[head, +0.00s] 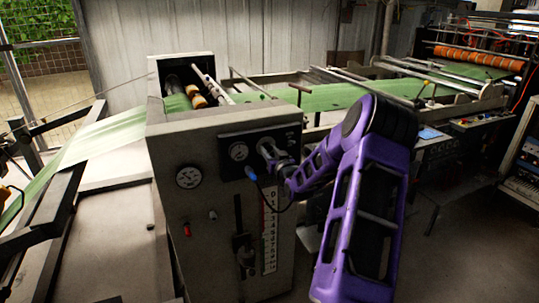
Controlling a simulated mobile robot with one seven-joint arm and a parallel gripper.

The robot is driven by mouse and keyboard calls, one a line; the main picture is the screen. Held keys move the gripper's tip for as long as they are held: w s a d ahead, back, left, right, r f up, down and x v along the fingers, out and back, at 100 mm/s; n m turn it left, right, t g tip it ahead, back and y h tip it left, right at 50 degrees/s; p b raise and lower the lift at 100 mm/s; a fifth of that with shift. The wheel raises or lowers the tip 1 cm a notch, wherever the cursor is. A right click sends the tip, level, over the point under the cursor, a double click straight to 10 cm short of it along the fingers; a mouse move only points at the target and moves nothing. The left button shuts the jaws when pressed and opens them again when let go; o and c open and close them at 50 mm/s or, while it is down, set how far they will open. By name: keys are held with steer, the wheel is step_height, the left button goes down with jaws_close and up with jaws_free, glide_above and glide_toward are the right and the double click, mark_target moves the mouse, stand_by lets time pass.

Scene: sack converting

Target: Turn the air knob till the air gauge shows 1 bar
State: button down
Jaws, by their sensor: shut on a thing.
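The grey machine cabinet carries a black panel (229,135) on its front. A small round gauge with a pale face (239,152), likely the air gauge, sits on this panel; its needle and reading are too small to make out. My gripper (268,151) reaches in from the right at the panel, just right of that gauge. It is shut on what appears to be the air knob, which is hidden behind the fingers.
A second, larger round dial (188,177) sits lower left on the cabinet front. Below are a red switch (187,230) and a vertical numbered scale (269,240). Green web (105,137) runs through the machine. Dark floor is open at right.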

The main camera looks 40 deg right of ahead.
steer(key=m, duration=0.4)
steer(key=shift+m+b, duration=0.3)
steer(key=shift+b, duration=0.1)
steer(key=shift+m+y, duration=0.4)
steer(key=shift+m, duration=2.1)
steer(key=c, duration=0.5)
jaws_free()
steer(key=v, duration=1.7)
steer(key=shift+s+r+p, duration=0.2)
steer(key=shift+s+p, duration=0.05)
steer(key=shift+p, duration=0.1)
steer(key=shift+w+a, duration=0.1)
steer(key=shift+a, duration=0.1)
